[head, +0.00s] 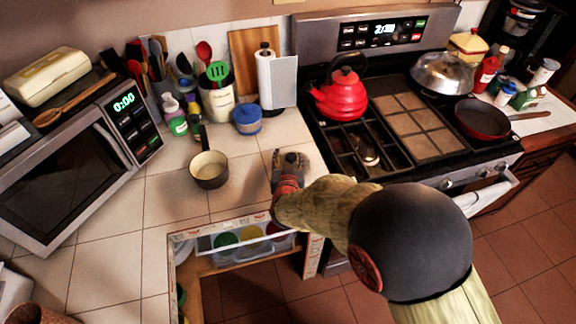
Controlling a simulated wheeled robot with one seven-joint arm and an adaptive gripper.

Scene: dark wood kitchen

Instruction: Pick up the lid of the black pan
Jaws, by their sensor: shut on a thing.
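My gripper (290,159) is low over the tiled counter, just left of the stove and right of a small dark saucepan. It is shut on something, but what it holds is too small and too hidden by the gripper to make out. The small dark saucepan (209,169) with a pale inside stands open on the counter. A black frying pan (482,118) with a dark red inside sits uncovered at the stove's right. A silver domed lid (449,71) rests at the stove's back right, well away from my gripper; what lies under it is hidden.
A red kettle (341,97) stands on the stove's back left. A blue pot (247,120), paper towel (265,72) and utensil crock (220,100) line the wall. A microwave (75,165) fills the left. An open drawer (205,243) juts out below the counter.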

